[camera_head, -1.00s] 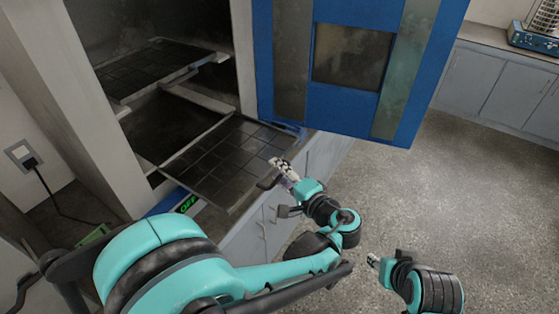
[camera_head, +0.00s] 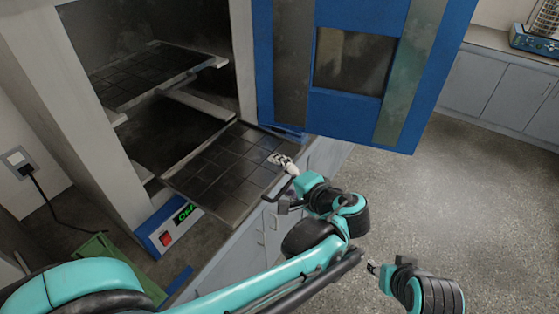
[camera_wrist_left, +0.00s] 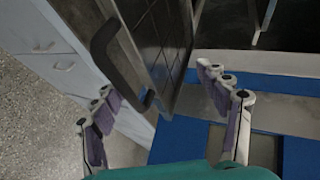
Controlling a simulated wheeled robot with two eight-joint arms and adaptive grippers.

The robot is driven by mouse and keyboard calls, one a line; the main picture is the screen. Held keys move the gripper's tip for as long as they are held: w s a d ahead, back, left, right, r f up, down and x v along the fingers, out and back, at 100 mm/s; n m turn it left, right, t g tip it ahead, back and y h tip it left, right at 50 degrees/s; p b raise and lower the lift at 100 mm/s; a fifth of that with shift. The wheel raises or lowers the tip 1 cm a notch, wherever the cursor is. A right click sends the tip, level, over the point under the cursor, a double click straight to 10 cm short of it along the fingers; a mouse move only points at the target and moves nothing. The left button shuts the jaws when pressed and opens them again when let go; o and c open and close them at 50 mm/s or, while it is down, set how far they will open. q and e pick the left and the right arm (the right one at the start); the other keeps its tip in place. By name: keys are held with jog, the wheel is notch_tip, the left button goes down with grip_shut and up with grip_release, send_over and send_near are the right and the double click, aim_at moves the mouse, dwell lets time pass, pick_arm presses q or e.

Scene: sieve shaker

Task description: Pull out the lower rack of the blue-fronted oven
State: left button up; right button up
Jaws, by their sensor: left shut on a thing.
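The blue-fronted oven stands open, its blue door (camera_head: 348,105) swung to the right. The lower rack (camera_head: 225,172), a dark gridded tray, sticks out of the chamber over the oven's front. Its dark handle (camera_head: 278,192) is on the front edge; the handle also shows in the left wrist view (camera_wrist_left: 112,70). My left gripper (camera_head: 281,160) is at the rack's front right part, by the handle.
An upper rack (camera_head: 150,72) sits inside the oven. The control panel (camera_head: 178,218) with a green display is below the chamber. Grey cabinets (camera_head: 490,90) line the back right. The grey floor (camera_head: 440,210) right of the oven is clear.

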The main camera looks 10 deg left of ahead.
pick_arm(q)
jog(key=shift+s+d+r, duration=0.1)
jog(key=shift+d+r, duration=0.1)
jog(key=shift+r, duration=0.5)
jog(key=shift+c, duration=0.2)
jog(key=shift+s+d, duration=0.15)
jog(key=shift+s, duration=0.05)
jog(key=v, duration=0.3)
jog(key=s+v, duration=0.1)
jog(key=v, duration=0.1)
jog(key=shift+s+f+p, duration=0.1)
jog(key=shift+s+p, duration=0.05)
jog(key=shift+p, duration=0.15)
jog(key=c, duration=0.4)
jog(key=shift+s+d+p, duration=0.3)
jog(key=shift+s+d, duration=0.9)
jog(key=shift+d, duration=0.05)
pick_arm(e)
jog(key=shift+d+v, duration=0.15)
jog(key=shift+v, duration=0.55)
jog(key=shift+d+v, duration=0.1)
jog(key=shift+v, duration=0.6)
